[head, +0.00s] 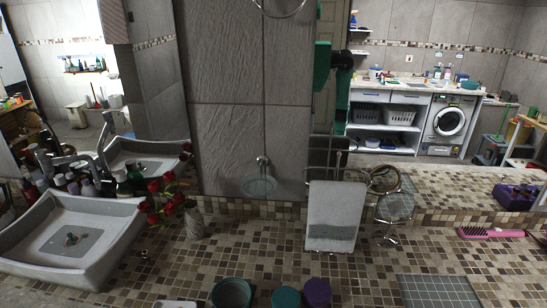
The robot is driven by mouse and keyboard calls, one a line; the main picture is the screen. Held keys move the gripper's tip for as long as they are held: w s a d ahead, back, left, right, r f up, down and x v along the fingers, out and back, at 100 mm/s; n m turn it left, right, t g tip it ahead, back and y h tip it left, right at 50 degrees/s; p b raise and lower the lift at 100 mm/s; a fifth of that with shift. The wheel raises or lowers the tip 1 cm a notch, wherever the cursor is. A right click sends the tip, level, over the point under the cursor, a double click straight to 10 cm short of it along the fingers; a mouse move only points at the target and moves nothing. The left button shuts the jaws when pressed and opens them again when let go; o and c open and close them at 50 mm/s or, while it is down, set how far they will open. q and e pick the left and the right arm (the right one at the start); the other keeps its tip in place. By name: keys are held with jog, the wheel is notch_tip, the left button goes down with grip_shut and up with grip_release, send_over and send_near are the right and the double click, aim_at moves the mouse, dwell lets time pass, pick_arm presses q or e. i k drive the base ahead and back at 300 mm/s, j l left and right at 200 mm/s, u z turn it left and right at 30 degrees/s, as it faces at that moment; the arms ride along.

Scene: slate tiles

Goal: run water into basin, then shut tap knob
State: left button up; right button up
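A grey square basin (108,258) stands on the counter at the left in the head view. A drain with a small greenish and reddish fitting (71,239) shows in its floor. No water is visible in it. A chrome tap (66,158) rises behind the basin, partly hidden among bottles. I see no stream from it, and I cannot make out its knob clearly. A small metallic piece (145,256) sits on the counter just right of the basin; I cannot tell what it is. Neither gripper is in view.
Red flowers in a vase (194,222) stand right of the basin, bottles (75,186) behind it. A towel on a rack (334,212), a round mirror (396,206), a pink brush (490,233) and cups (317,292) stand farther right. Mosaic counter between them is clear.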

aim_at(42, 153)
jog(key=u, duration=1.55)
jog(key=i+j+z, duration=0.1)
jog(key=i+j, duration=0.15)
jog(key=i+j+z, duration=0.1)
jog(key=i+j, duration=0.15)
jog(key=j, duration=0.25)
jog(key=i+j+z, duration=0.1)
jog(key=j, duration=0.3)
jog(key=i, duration=0.1)
